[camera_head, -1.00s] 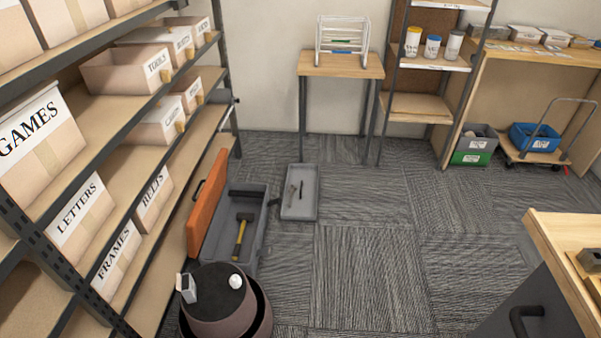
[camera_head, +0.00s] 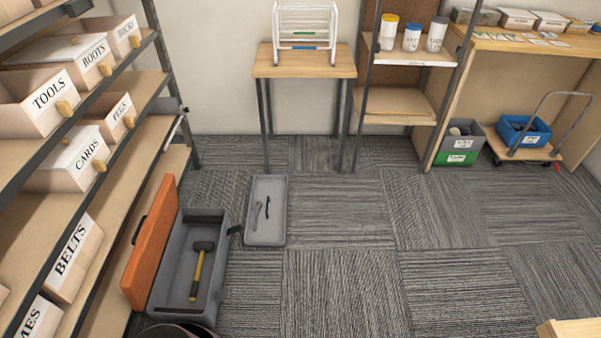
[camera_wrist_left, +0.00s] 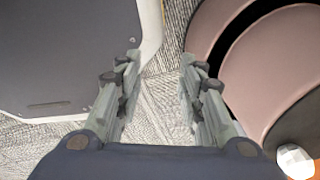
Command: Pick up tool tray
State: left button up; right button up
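The grey tool tray (camera_head: 265,228) lies flat on the carpet, just right of an open grey toolbox (camera_head: 168,290). Two slim tools, one grey and one dark, lie in the tray. The toolbox has its orange lid (camera_head: 150,243) raised on the left and a hammer (camera_head: 199,272) with a yellow handle inside. My left gripper (camera_wrist_left: 160,68) shows only in the left wrist view; its fingers are apart with nothing between them, over carpet. The tray is not seen in that view. My right gripper is not in view.
Shelves with labelled boxes (camera_head: 62,262) stand along the left. A dark round object (camera_head: 180,331) shows at the bottom edge; a pinkish-brown curved body (camera_wrist_left: 272,62) is right of my left gripper. A small wooden table (camera_head: 305,62) stands behind the tray. Carpet to the right is clear.

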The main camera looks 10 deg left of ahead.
aim_at(270, 190)
jog(key=i+u, duration=0.1)
jog(key=i, duration=0.35)
jog(key=i+l+u, duration=0.1)
jog(key=i, duration=0.3)
jog(key=i+l+u, duration=0.15)
jog(key=i, duration=0.3)
jog(key=i+l+u, duration=0.1)
jog(key=i, duration=0.3)
jog(key=l, duration=0.1)
